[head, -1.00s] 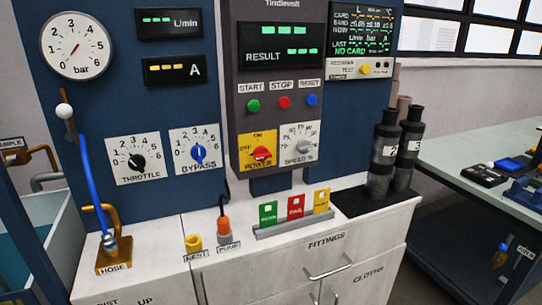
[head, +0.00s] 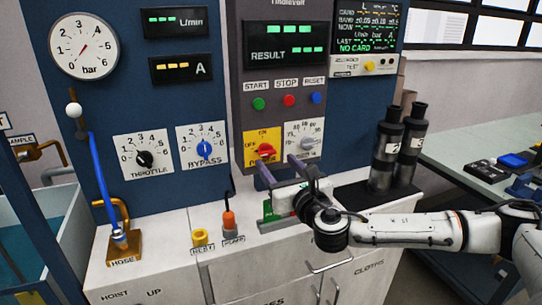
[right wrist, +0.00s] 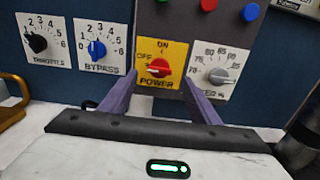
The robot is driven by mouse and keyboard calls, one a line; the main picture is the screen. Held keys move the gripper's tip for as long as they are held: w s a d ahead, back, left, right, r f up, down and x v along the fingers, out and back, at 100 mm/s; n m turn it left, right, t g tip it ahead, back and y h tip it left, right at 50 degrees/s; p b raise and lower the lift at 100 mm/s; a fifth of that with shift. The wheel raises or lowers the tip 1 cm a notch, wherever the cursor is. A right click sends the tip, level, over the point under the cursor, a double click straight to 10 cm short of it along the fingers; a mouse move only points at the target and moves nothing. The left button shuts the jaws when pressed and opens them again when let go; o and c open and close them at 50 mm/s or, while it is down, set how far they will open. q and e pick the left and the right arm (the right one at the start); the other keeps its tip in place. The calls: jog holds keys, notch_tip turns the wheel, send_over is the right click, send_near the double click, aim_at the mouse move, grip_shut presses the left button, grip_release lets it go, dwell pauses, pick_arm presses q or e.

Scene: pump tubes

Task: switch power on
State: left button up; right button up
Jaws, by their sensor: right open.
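The power switch is a red rotary knob (head: 265,150) on a yellow plate (head: 254,138) marked ON at the top, low on the grey control panel. In the right wrist view the red knob (right wrist: 159,68) shows whole, with OFF to its upper left. Its exact pointing is hard to read. My right gripper (head: 280,167) is open and empty, its two purple fingers pointing at the panel just below the knob. In the right wrist view the fingertips (right wrist: 158,82) frame the knob left and right, seemingly short of touching it. My left gripper is out of view.
The grey speed dial (head: 305,142) sits close right of the switch. Start, stop and reset buttons (head: 288,99) are above. My right arm covers most of the coloured card rack (head: 268,224) on the white cabinet. Dark bottles (head: 388,150) stand to the right.

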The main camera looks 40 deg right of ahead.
aim_at(269, 154)
jog(key=x, duration=0.5)
jog(key=c, duration=1.1)
